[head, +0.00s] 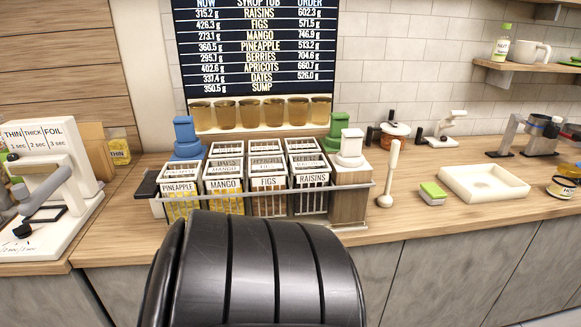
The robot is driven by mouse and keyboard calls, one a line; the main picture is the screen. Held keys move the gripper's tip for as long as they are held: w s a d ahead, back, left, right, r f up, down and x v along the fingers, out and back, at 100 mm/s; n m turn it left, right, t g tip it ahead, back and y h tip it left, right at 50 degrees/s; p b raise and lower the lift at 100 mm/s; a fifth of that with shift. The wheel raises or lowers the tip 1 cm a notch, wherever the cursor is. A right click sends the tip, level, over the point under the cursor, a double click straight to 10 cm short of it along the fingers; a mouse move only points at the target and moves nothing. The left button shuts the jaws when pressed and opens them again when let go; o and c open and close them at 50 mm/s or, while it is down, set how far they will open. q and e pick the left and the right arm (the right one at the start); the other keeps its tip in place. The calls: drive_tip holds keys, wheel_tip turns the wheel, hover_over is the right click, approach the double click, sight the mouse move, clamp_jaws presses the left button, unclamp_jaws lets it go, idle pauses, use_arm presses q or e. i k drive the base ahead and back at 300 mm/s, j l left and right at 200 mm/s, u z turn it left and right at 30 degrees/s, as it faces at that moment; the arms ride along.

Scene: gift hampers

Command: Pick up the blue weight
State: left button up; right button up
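The blue weight (187,138) stands upright at the back left of the counter, behind the left end of the rack of labelled tubs. A green weight (337,131) and a white weight (350,148) of similar shape stand at the right end of the rack. Neither of my grippers is in view, so nothing is seen touching the blue weight.
The rack (347,205) holds several tubs, including pineapple (180,188) and raisins (313,178). A white pestle-like tool (391,170), green-topped block (433,193) and white tray (484,183) stand to the right. A white press (50,170) stands left.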

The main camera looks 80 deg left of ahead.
sight(187, 145)
drive_tip(key=u, duration=0.5)
drive_tip(key=l+u, duration=0.1)
drive_tip(key=u, duration=0.35)
drive_tip(key=k+u, duration=0.1)
drive_tip(key=u, duration=0.9)
drive_tip(key=k+u, duration=0.1)
drive_tip(key=u, duration=0.85)
